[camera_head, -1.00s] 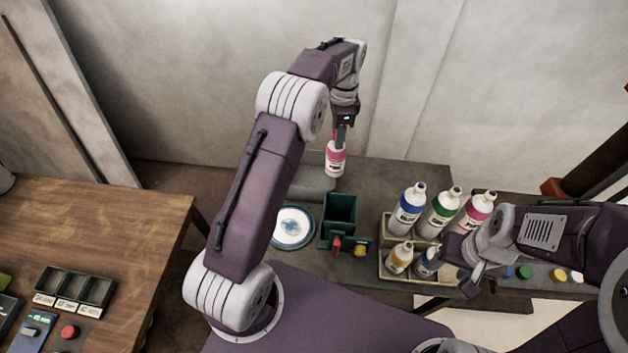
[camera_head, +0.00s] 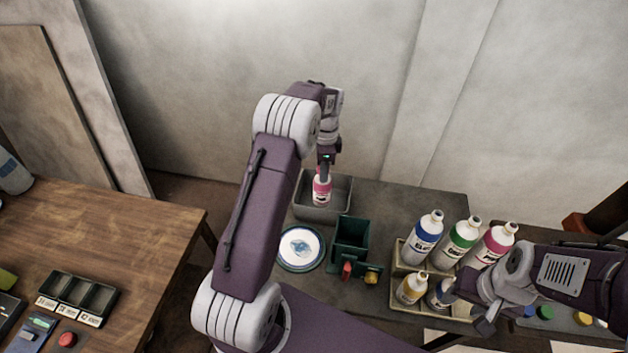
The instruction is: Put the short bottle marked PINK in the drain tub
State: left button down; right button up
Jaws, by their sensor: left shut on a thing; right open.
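A short white bottle with a pink label (camera_head: 321,191) hangs upright in my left gripper (camera_head: 324,172), which is shut on its top. The bottle is over or inside the grey drain tub (camera_head: 341,211) at the back of the grey bench; I cannot tell whether it touches the tub floor. The label's lettering is too small to read. My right gripper (camera_head: 484,312) is open and empty, at the front of the bottle rack on the right.
A rack (camera_head: 398,262) holds tall blue, green and pink bottles, with short yellow and blue ones in front. A dark green box (camera_head: 351,240) and a round white dish (camera_head: 300,248) stand in front of the tub. A wooden table (camera_head: 120,235) is at left.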

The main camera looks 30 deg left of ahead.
pick_arm(q)
jog(key=a+f, duration=0.1)
jog(key=s+a, duration=0.1)
jog(key=a, duration=0.1)
jog(key=shift+f, duration=0.35)
jog(key=shift+w+f+p, duration=0.1)
jog(key=shift+f+p, duration=0.25)
jog(key=shift+f, duration=1.7)
jog(key=shift+d, duration=0.1)
jog(key=shift+f, duration=0.1)
jog(key=c, duration=1)
grip_release()
jog(key=shift+o, duration=0.2)
notch_tip(320, 180, up, 12)
jog(key=s+d+n, duration=0.3)
jog(key=s+n, duration=0.1)
jog(key=s, duration=0.3)
jog(key=s+d+f+n+t, duration=0.1)
jog(key=s+d+n, duration=0.3)
jog(key=s, duration=0.4)
jog(key=s+d+f+n, duration=0.1)
jog(key=s+d+n, duration=0.2)
jog(key=s, duration=0.4)
jog(key=shift+s+d+f+n+b, duration=0.3)
jog(key=shift+s+d+n, duration=0.1)
jog(key=shift+n, duration=0.5)
